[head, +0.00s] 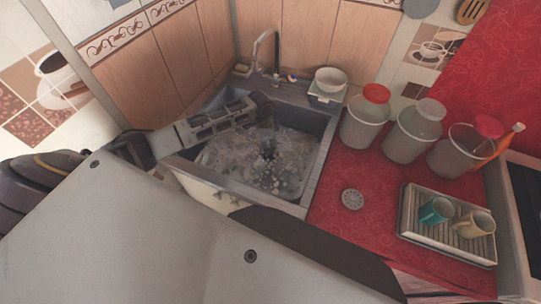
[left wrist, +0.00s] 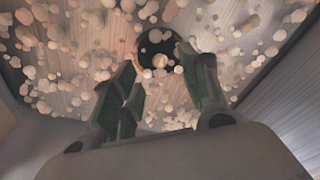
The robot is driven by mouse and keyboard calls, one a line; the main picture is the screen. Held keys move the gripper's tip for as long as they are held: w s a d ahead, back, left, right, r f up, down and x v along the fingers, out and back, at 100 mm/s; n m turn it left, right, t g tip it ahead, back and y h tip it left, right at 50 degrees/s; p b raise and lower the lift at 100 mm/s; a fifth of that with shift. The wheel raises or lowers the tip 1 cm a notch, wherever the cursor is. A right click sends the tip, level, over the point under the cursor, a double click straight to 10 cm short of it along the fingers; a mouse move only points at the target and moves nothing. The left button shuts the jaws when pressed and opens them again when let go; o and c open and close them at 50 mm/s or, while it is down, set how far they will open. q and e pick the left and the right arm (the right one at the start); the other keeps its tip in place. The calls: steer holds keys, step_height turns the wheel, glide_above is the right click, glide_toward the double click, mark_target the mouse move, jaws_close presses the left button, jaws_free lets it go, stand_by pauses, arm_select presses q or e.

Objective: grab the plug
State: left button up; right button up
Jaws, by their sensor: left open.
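The sink (head: 312,190) holds foamy, bubbly water. A dark round shape (head: 268,152) shows at the middle of its bottom. In the left wrist view this dark round shape (left wrist: 152,42) lies beyond my fingertips, partly covered by bubbles; I cannot tell whether it is the plug or the open drain. My left gripper (head: 266,108) reaches in from the left over the sink. In the left wrist view my left gripper (left wrist: 155,58) is open, with nothing seen held between its fingers. My right gripper is not in view.
A grey perforated disc (head: 352,199) lies on the red counter (head: 330,235). Several jars (head: 412,135) stand right of the sink. A tray (head: 407,215) holds two mugs. The faucet (head: 276,50) and a white bowl (head: 330,78) are behind the sink.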

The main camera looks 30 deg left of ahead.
arm_select(q)
steer(key=shift+w+d+f, duration=0.15)
steer(key=shift+f, duration=2.25)
jaws_close()
